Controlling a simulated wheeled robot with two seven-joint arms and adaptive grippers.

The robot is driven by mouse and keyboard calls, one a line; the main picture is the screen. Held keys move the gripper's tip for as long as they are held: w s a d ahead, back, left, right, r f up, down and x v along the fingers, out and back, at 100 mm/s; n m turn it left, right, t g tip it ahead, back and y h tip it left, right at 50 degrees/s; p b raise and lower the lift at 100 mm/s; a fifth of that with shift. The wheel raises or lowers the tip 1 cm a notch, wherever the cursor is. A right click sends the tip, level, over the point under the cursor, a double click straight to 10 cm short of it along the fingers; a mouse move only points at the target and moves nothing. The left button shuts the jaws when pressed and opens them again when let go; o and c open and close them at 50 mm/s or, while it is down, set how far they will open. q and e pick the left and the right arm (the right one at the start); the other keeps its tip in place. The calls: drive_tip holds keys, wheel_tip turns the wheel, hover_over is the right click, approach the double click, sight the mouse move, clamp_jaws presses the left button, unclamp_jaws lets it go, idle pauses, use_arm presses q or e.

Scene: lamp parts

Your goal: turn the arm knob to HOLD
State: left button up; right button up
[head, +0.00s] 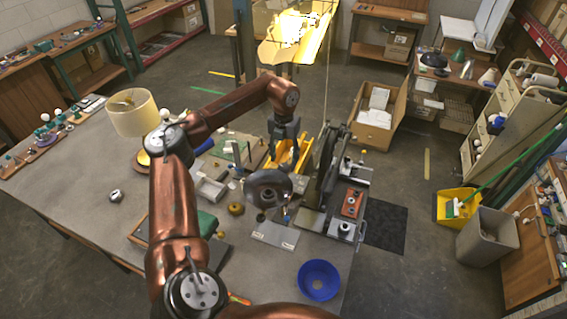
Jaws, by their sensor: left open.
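My left gripper (284,150) hangs from the copper arm over the back middle of the workbench, pointing down beside a yellow part. It is open, with its fingertips small and partly lost against the clutter. A dark round wheel-like part (268,188) stands just below it in the picture. A grey plate (275,235) with small pale labels lies in front of that part. I cannot tell which part is the arm knob, and no HOLD mark is readable. My right gripper is not in view.
A blue bowl (319,280) sits at the bench's front right. A lamp with a cream shade (133,112) stands at the left. A black upright machine (328,170) stands right of the gripper. The bench's left front is fairly clear around a small metal part (116,196).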

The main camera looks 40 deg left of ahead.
sight(284, 166)
use_arm(q)
wheel_tip(284, 166, up, 9)
drive_tip(key=shift+f, duration=0.2)
idle(0.5)
